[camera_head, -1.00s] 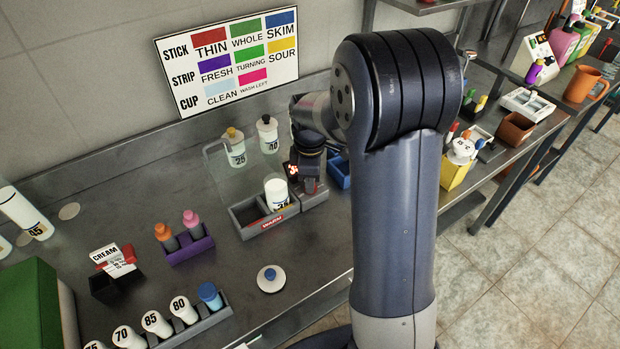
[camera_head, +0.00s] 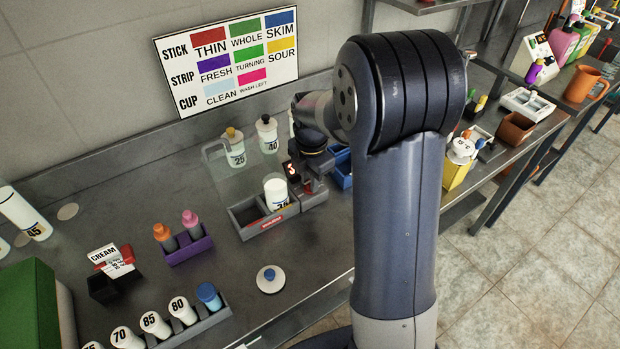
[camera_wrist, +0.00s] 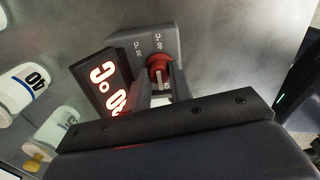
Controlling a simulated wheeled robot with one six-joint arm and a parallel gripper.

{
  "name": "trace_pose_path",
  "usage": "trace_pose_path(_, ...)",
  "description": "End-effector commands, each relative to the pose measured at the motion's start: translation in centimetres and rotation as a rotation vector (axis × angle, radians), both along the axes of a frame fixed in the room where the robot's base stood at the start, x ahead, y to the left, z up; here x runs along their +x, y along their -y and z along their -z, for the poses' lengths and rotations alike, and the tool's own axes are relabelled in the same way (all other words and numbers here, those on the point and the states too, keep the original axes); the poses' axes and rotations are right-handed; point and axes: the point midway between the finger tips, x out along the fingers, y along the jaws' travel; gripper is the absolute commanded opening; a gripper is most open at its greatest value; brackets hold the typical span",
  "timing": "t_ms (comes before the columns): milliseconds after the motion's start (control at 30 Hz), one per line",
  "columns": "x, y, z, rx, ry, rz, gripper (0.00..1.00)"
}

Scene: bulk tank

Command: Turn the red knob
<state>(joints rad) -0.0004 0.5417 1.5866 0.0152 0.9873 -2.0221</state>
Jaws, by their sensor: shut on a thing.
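The red knob (camera_wrist: 158,68) shows in the wrist view on the face of a grey unit (camera_wrist: 155,42) with small temperature markings and a lit red display (camera_wrist: 108,92) beside it. My gripper (camera_wrist: 163,82) is shut on the red knob, its fingers at the knob's sides. In the head view my gripper (camera_head: 312,178) is at the grey warmer (camera_head: 278,222), at its right end, where the lit display (camera_head: 291,170) shows. The knob itself is hidden there by my arm. A white bottle (camera_head: 275,192) stands in the warmer.
White bottles marked 25 (camera_head: 235,150) and 40 (camera_head: 267,137) stand behind the warmer, near a clear panel (camera_head: 215,170). A blue bin (camera_head: 341,168) is close on the right. A purple holder (camera_head: 187,246) stands left.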

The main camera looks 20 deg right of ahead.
Motion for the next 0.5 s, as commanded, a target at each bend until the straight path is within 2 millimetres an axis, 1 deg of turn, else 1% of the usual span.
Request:
trace_pose_path(200,0.11,-0.01,-0.13,0.001,0.004,-0.038,0.00)
trace_pose_path(500,0.12,0.00,-0.14,0.000,0.005,-0.045,0.00)
